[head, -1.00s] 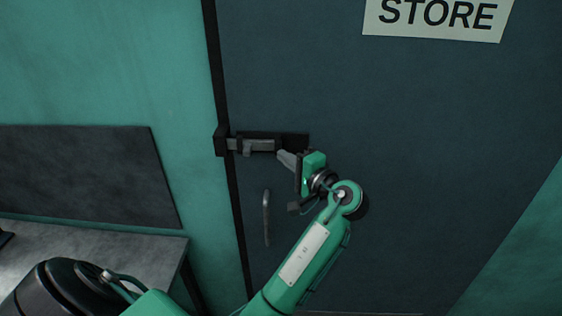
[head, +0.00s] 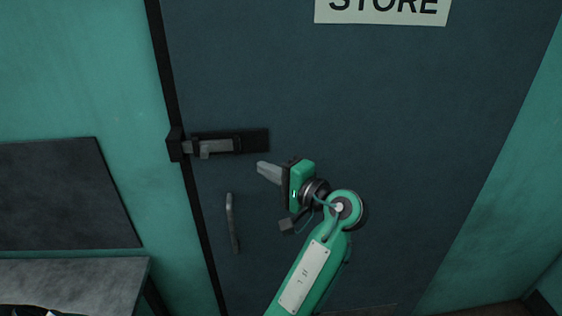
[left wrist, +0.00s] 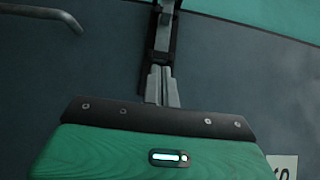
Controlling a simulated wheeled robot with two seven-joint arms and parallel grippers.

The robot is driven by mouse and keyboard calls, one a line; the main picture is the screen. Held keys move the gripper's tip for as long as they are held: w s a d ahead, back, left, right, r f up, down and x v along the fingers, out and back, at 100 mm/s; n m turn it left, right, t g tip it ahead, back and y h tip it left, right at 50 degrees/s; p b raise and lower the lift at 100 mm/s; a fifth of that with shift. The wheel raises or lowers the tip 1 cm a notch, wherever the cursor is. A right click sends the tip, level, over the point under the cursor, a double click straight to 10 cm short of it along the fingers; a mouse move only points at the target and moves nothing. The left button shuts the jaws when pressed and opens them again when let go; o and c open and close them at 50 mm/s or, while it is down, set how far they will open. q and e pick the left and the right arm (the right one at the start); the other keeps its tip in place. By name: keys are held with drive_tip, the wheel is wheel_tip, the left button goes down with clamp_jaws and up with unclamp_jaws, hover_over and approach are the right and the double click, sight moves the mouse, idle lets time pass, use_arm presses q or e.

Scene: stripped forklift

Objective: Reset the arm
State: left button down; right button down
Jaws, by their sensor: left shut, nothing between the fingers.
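My left gripper (head: 262,168) is shut and empty, in front of the dark blue door (head: 400,130) in the head view. Its fingertips point left, a little below and right of the grey sliding bolt (head: 215,147) on its black plate, with a gap between in that view. In the left wrist view the closed fingers (left wrist: 160,70) point up towards the bolt (left wrist: 165,25). The bolt reaches the black catch (head: 176,146) at the door's left edge. My right gripper is not in view.
A curved door handle (head: 231,222) hangs below the bolt. A white STORE sign (head: 385,9) is at the top of the door. A grey bench (head: 75,280) and a dark wall panel (head: 65,195) are at the left. The door surface right of my arm is clear.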

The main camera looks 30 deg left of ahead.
use_arm(q)
drive_tip(key=s+a+f+m+t+h, duration=0.1)
drive_tip(key=s+f+h, duration=0.3)
drive_tip(key=f, duration=0.7)
drive_tip(key=s+a+f+t+h, duration=0.15)
drive_tip(key=s+f+h, duration=0.3)
drive_tip(key=f, duration=0.75)
drive_tip(key=s+d+f+n+g+h, duration=0.15)
drive_tip(key=s+d+f+h, duration=0.3)
drive_tip(key=s, duration=0.55)
drive_tip(key=s+d+f+g+h, duration=0.25)
drive_tip(key=s+f+h, duration=0.25)
drive_tip(key=s, duration=0.4)
wheel_tip(320, 180, down, 31)
drive_tip(key=s+a+f+g+b, duration=0.1)
drive_tip(key=s+a+f+g, duration=0.1)
drive_tip(key=s+f, duration=1.7)
wheel_tip(320, 180, down, 2)
drive_tip(key=shift+s+a+f+y+b, duration=0.15)
drive_tip(key=shift+a+y+b, duration=0.2)
drive_tip(key=shift+a, duration=0.25)
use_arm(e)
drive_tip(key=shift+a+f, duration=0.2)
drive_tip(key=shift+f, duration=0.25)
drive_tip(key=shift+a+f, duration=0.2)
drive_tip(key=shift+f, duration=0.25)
